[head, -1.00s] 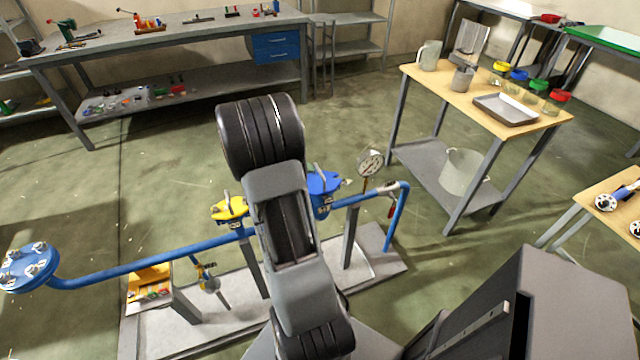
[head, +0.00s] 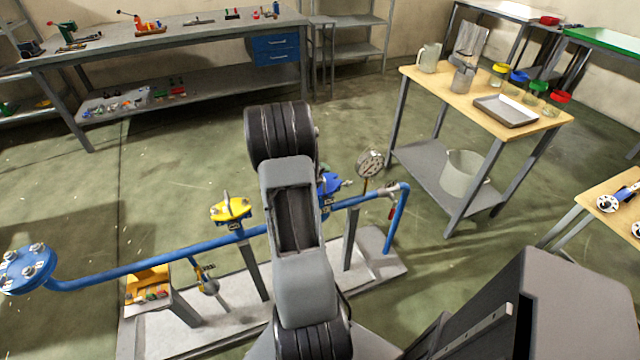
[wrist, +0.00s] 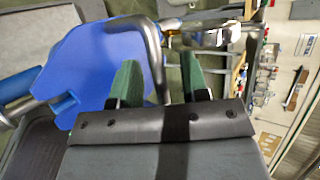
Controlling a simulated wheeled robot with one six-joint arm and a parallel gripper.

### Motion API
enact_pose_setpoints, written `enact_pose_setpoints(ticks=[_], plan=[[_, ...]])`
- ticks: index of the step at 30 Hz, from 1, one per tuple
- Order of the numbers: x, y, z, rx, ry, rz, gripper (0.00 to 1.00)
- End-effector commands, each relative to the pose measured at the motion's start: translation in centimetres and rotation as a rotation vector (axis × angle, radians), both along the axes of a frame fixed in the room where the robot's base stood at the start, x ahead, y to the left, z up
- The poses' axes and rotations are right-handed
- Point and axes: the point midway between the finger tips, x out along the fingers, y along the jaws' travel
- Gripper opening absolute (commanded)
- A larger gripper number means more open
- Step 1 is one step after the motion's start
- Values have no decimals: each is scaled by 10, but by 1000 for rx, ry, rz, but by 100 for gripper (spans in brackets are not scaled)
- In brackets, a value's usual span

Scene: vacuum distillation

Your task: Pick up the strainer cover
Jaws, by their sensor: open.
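The strainer cover appears to be the blue faceted piece (wrist: 100,65) with a bent metal handle (wrist: 152,50), large in the wrist view. In the head view the blue piece (head: 329,184) sits on the blue pipe line, partly hidden behind my arm. My gripper (wrist: 160,80) is open, with two green fingers pointing towards the cover. The metal handle shows between the fingers, nearer the left one; I cannot tell whether they touch. My gripper is hidden behind my arm in the head view.
A yellow valve piece (head: 231,208) stands left on the same blue pipe (head: 150,266). A pressure gauge (head: 370,163) rises just right of the cover. A wooden-topped table (head: 425,78) with a tray (head: 506,111) and jars stands at the back right. Open floor lies behind the pipe.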

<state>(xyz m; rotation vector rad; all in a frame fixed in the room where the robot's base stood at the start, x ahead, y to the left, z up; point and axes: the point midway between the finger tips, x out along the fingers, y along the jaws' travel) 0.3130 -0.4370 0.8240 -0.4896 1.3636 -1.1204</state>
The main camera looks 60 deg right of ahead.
Motion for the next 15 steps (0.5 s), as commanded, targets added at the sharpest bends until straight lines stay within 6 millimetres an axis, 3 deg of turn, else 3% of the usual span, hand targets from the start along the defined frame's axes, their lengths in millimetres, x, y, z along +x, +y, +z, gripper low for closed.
enact_pose_setpoints(ticks=[3,15], plan=[[0,0,0,0,0,0,40],[0,0,0,0,0,0,2]])
